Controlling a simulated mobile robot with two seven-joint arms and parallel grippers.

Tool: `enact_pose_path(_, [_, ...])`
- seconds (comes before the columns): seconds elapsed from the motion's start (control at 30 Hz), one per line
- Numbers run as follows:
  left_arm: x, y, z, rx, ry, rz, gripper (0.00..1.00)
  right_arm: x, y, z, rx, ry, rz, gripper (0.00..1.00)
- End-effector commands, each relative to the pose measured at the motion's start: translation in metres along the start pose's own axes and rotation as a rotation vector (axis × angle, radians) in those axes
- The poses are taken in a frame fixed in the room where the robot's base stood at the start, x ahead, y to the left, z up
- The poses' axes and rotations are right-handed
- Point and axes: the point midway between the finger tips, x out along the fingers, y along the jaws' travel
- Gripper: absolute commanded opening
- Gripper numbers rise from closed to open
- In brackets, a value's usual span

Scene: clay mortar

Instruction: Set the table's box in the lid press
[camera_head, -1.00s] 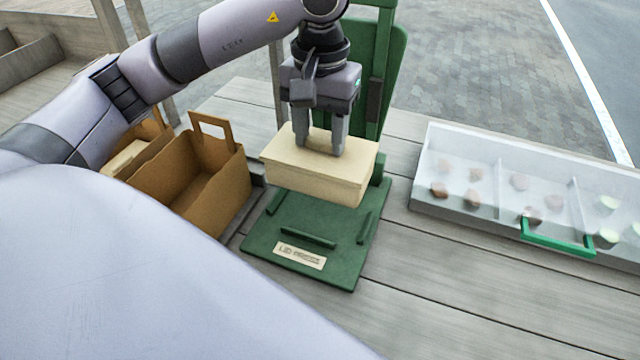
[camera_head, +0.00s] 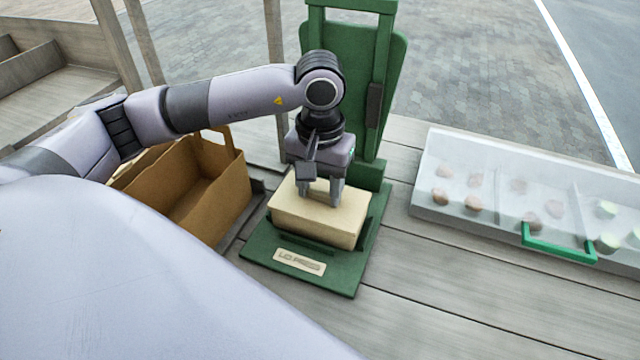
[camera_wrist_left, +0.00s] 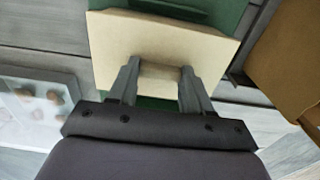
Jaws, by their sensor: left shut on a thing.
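The cream box (camera_head: 312,222) is at the green lid press (camera_head: 345,282), over its base plate, between the low green rails. I cannot tell whether its underside touches the plate. My left gripper (camera_head: 320,198) points down and is shut on a raised part in the middle of the box's top. The wrist view also shows the box (camera_wrist_left: 118,45) with the left fingers (camera_wrist_left: 157,82) on either side of that raised part. The press's green upright lever frame (camera_head: 350,75) stands open behind the box. My right gripper is not in view.
A brown handled carrier (camera_head: 205,190) stands close to the left of the press. A clear-covered case (camera_head: 470,195) with a green handle (camera_head: 558,246) and several small items lies on the right. Bare planks (camera_head: 430,300) lie in front and to the right.

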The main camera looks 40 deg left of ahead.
Motion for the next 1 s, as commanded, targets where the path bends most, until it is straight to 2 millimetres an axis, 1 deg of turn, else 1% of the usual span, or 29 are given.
enact_pose_path(0.07, [0.004, 0.000, 0.000, 0.000, 0.001, 0.000, 0.00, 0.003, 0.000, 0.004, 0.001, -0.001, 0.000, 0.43])
enact_pose_path(0.1, [0.003, 0.000, 0.000, 0.000, 0.000, 0.000, 0.59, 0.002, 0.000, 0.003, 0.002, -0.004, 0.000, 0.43])
enact_pose_path(0.13, [0.002, 0.000, 0.000, 0.000, 0.000, 0.000, 0.69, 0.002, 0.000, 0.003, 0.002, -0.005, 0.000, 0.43])
enact_pose_path(0.17, [0.002, 0.000, 0.000, 0.000, 0.000, 0.000, 0.75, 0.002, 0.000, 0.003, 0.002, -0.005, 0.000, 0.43])
enact_pose_path(0.43, [0.002, 0.000, 0.000, 0.000, 0.000, 0.000, 0.75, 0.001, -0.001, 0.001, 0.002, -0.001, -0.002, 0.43])
enact_pose_path(0.57, [-0.003, 0.000, 0.000, 0.000, 0.000, 0.000, 0.75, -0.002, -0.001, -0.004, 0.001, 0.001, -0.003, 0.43])
enact_pose_path(0.67, [-0.017, 0.000, -0.001, 0.000, 0.005, 0.002, 0.75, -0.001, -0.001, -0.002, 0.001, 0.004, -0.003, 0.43])
enact_pose_path(0.9, [-0.071, 0.001, -0.001, 0.001, 0.005, 0.002, 0.75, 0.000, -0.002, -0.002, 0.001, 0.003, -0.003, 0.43])
enact_pose_path(1.0, [-0.090, 0.001, -0.001, 0.001, 0.004, 0.002, 0.75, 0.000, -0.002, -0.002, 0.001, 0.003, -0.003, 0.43])
